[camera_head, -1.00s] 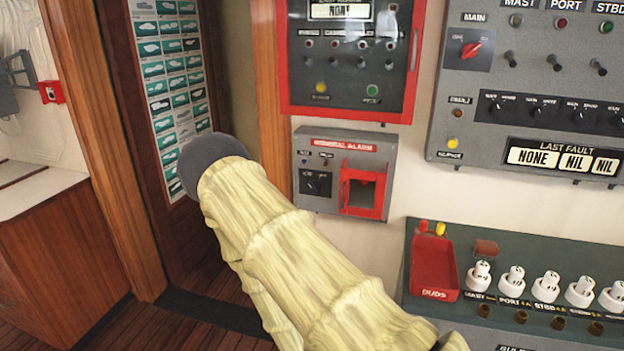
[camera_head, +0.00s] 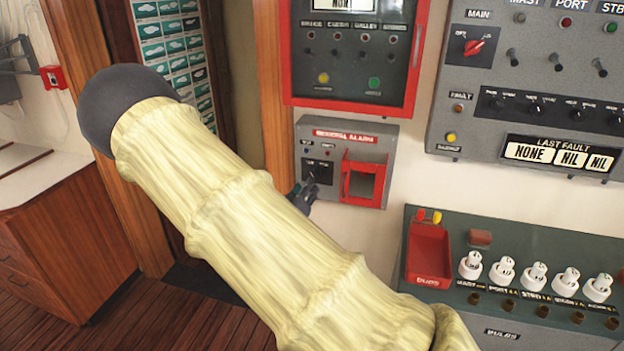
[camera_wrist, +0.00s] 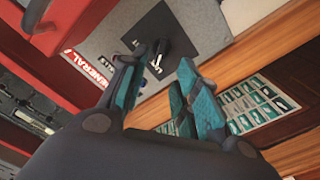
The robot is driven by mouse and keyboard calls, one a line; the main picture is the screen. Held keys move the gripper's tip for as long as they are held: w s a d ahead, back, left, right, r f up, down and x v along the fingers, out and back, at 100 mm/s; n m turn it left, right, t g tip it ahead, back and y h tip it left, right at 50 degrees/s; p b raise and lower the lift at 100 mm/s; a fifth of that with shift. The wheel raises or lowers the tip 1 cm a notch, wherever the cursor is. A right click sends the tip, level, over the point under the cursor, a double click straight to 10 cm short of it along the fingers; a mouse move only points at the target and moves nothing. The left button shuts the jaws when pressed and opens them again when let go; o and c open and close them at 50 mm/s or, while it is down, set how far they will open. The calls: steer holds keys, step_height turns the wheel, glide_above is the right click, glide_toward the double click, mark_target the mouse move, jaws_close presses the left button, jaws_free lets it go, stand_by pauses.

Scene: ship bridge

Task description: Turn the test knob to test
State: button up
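The grey general alarm box (camera_head: 345,135) hangs on the wall in the middle of the head view. Its small black knob (camera_head: 318,172) sits on a dark plate at the box's lower left, partly hidden by my gripper. In the wrist view the knob (camera_wrist: 160,53) shows as a black lever-like handle on a dark plate, just beyond my fingertips. My gripper (camera_wrist: 158,74) is open, its teal-padded fingers apart with nothing between them. The knob lies roughly in line with the gap; contact cannot be told. In the head view my gripper (camera_head: 304,194) is at the box's lower left corner, mostly behind my arm.
A red guard frame (camera_head: 364,182) juts out right of the knob. A red-framed panel (camera_head: 350,100) hangs above. A green bulb console (camera_head: 520,250) with a red tray (camera_head: 428,255) stands at lower right. A wooden door post (camera_head: 272,90) is at left.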

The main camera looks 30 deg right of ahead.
mark_target(313, 176)
steer(key=x, duration=0.7)
steer(key=shift+w+d, duration=0.15)
steer(key=shift+w, duration=0.05)
jaws_close()
